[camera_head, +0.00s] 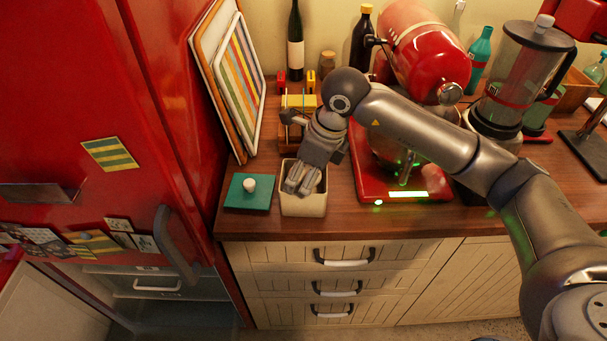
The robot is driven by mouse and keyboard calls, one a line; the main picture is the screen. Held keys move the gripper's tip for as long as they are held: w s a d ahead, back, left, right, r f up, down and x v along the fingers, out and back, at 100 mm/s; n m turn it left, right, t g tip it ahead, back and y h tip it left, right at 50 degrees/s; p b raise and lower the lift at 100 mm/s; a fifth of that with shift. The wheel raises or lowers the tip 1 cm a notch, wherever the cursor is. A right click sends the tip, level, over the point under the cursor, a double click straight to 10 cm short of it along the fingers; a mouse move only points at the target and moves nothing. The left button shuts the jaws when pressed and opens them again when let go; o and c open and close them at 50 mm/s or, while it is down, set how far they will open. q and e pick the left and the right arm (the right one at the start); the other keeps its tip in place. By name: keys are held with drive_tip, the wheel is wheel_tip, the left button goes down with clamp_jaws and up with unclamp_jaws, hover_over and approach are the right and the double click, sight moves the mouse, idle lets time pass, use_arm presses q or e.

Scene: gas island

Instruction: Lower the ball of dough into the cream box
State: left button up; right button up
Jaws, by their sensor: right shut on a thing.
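The cream box (303,206) is open at the top and stands on the wooden counter near its front edge. My right gripper (298,188) points down into the mouth of the box, with its fingertips at or just below the rim. It is shut on the ball of dough, which the fingers and the box hide from this view. I cannot tell how far the dough is above the bottom of the box. My left gripper is not in view.
A teal lid (243,199) with a white knob lies left of the box. A red stand mixer (420,50) is behind my right arm. Striped boards (239,78) lean against the red fridge (95,95). Bottles stand at the back.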

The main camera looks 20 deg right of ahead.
drive_tip(key=shift+s+d+f, duration=0.1)
drive_tip(key=shift+d+f, duration=0.45)
drive_tip(key=shift+f, duration=0.3)
drive_tip(key=o, duration=1.5)
drive_tip(key=shift+f, duration=0.1)
drive_tip(key=shift+o, duration=1.3)
drive_tip(key=shift+w+d+f, duration=0.1)
drive_tip(key=shift+w+d, duration=0.15)
drive_tip(key=shift+w, duration=0.2)
drive_tip(key=shift+s+a+r, duration=0.1)
drive_tip(key=shift+r, duration=0.45)
drive_tip(key=v, duration=1.1)
drive_tip(key=shift+r, duration=0.2)
